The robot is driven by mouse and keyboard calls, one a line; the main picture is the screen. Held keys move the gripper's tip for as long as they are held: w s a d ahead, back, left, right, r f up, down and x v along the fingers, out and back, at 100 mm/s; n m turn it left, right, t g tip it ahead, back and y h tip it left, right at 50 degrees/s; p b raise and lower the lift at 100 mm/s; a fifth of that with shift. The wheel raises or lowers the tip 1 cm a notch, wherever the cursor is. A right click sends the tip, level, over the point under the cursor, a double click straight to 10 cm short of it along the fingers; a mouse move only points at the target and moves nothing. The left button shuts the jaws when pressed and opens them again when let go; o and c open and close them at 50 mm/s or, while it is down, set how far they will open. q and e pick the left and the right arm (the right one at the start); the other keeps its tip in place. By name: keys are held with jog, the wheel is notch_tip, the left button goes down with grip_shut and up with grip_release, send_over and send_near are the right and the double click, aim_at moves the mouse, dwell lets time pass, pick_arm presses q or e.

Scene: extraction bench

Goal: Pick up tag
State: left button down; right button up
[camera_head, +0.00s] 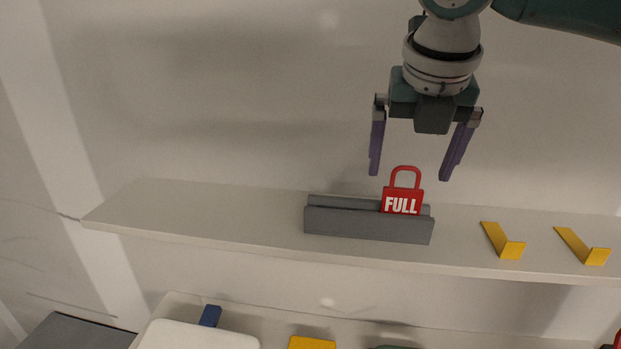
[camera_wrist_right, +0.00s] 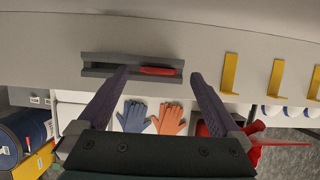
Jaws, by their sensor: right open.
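The tag (camera_head: 402,196) is red, padlock-shaped and marked FULL. It stands upright in the right part of a grey slotted holder (camera_head: 366,223) on the shelf. In the right wrist view the tag (camera_wrist_right: 158,71) shows from above as a thin red strip in the holder (camera_wrist_right: 105,71), between the two fingers. My right gripper (camera_head: 412,176) is open and empty, with purple fingers pointing down. Its fingertips are above the shelf, to either side of the tag's loop and apart from it. My left gripper is in neither view.
The pale shelf (camera_head: 200,213) carries yellow hooks (camera_head: 508,243) to the right of the holder. The wall is close behind. Below, the right wrist view shows blue gloves (camera_wrist_right: 133,116), orange gloves (camera_wrist_right: 169,119) and a blue drum (camera_wrist_right: 22,135). The shelf is clear left of the holder.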

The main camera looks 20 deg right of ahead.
aim_at(404, 189)
jog(key=p+x, duration=0.1)
jog(key=x, duration=0.3)
jog(key=shift+f, duration=0.2)
jog(key=shift+c, duration=0.2)
jog(key=c, duration=1.3)
jog(key=shift+r, duration=0.1)
